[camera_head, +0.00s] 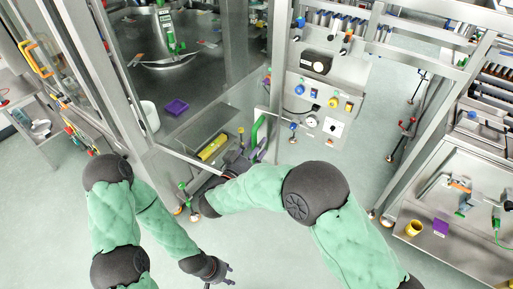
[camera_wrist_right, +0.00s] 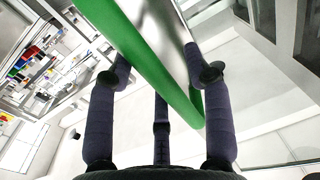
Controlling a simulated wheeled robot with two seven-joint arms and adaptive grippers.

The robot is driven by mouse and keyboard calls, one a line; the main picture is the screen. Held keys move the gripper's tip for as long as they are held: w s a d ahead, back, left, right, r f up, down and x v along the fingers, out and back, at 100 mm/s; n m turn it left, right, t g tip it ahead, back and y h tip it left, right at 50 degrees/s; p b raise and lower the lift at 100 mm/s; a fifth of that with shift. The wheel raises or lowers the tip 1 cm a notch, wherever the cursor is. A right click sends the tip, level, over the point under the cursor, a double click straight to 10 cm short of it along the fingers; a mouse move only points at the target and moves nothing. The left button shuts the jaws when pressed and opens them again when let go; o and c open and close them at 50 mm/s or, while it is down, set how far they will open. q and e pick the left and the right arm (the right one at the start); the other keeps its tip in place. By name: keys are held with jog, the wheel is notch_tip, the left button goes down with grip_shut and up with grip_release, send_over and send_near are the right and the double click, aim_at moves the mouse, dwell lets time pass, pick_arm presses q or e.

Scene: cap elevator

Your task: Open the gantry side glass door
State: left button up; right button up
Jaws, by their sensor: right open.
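The green door handle (camera_head: 257,132) stands upright at the right edge of the gantry's side glass door (camera_head: 215,85), on its metal frame. My right gripper (camera_head: 247,158) is at the lower end of the handle. In the right wrist view, the green handle (camera_wrist_right: 150,55) runs diagonally between the spread fingers of the right gripper (camera_wrist_right: 160,75), which is open. Whether a finger touches it I cannot tell. My left gripper (camera_head: 229,275) hangs low over the floor, away from the door, with its fingers apart and empty. Whether the door is ajar is unclear.
A control panel (camera_head: 318,95) with buttons and a gauge stands right of the handle. A purple bin (camera_head: 176,107) and a yellow item (camera_head: 213,146) are in the gantry area. A metal workbench (camera_head: 465,235) stands at the right. The floor (camera_head: 60,235) at the left is clear.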

jog(key=shift+s, duration=0.1)
jog(key=v, duration=1.2)
dwell(0.4)
